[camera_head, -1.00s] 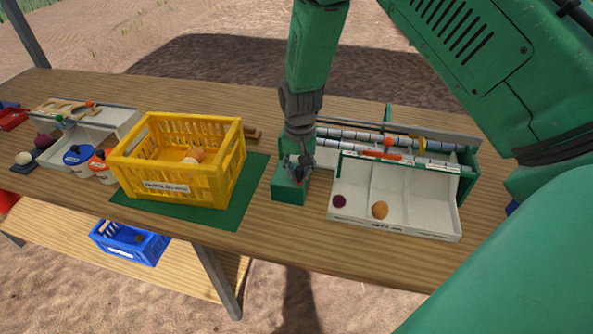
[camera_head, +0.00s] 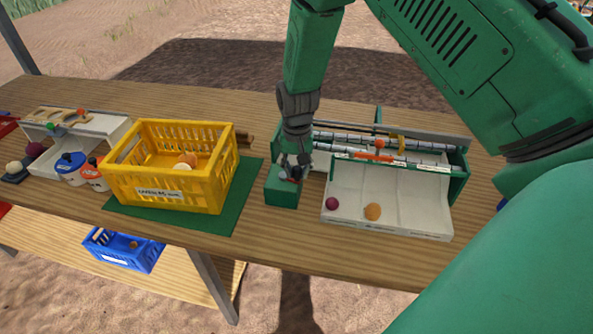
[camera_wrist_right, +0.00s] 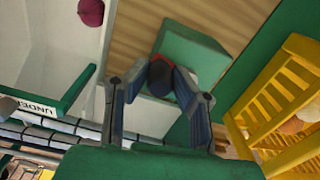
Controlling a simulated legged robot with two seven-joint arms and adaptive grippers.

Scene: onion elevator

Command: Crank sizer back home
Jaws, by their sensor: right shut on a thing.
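The sizer stands at the right of the table in the head view, with segmented rollers (camera_head: 345,136) behind a pale divided tray (camera_head: 414,208) and a green box (camera_head: 282,190) at its left end. My right gripper (camera_head: 292,172) points down at this green box. In the wrist view, the right gripper (camera_wrist_right: 163,95) has its fingers around a dark crank knob (camera_wrist_right: 163,74) with a red edge, beside the green box (camera_wrist_right: 193,48). The gripper is shut on the knob, and the rest of the crank is mostly hidden. My left gripper is not in view.
A purple onion (camera_head: 332,203) and a brown onion (camera_head: 372,211) lie in the tray. A yellow crate (camera_head: 178,190) on a green mat (camera_head: 241,193) stands left of the sizer. A blue crate (camera_head: 125,250) sits on the lower shelf. The front table strip is bare.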

